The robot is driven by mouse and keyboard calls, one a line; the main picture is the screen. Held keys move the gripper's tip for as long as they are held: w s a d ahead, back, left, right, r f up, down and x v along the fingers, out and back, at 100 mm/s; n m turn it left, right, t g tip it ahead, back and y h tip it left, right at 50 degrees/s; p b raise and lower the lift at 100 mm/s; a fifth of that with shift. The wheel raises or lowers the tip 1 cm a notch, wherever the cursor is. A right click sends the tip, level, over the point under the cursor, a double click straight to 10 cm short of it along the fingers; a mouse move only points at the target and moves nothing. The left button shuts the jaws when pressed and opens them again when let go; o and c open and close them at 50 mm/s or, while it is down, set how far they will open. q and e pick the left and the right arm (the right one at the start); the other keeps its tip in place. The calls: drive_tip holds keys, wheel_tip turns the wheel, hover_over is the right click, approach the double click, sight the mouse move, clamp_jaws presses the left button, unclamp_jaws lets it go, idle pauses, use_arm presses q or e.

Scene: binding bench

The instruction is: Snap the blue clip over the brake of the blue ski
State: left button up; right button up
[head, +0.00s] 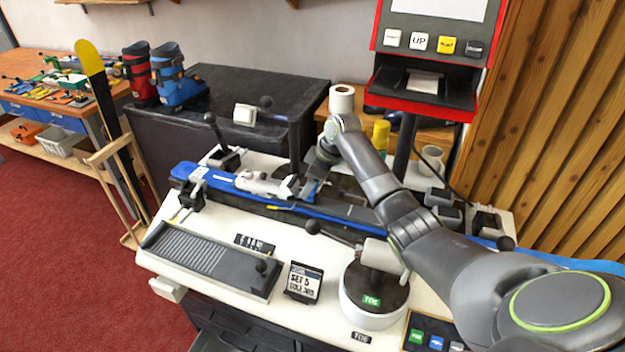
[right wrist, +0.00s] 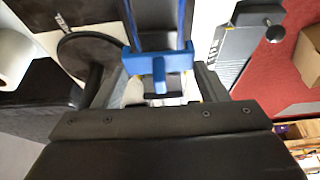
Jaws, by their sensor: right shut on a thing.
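The blue ski (head: 335,215) lies lengthwise in the bench's holders, with a white and grey binding (head: 262,184) on it. My right gripper (head: 312,182) is above the ski, just right of the white binding part. In the right wrist view the blue clip (right wrist: 160,62), T-shaped from here, sits between the fingers of my right gripper (right wrist: 160,85), which is shut on it. The clip lies across the line of the ski. I cannot tell whether it touches the ski. The brake is not clearly visible behind the gripper and clip. My left gripper is not in view.
A red-framed screen stand (head: 425,95) rises behind the bench. A grey ridged tray (head: 205,250), a small sign (head: 303,283) and a round dial device (head: 375,290) stand in front of the ski. Ski boots (head: 178,78) stand on the dark cabinet at the back left.

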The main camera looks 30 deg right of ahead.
sight(315, 188)
drive_tip(key=shift+f+b, duration=1)
drive_tip(key=shift+f, duration=1.05)
drive_tip(key=o, duration=1.3)
wheel_tip(315, 188, up, 10)
drive_tip(key=p, duration=1)
idle(0.5)
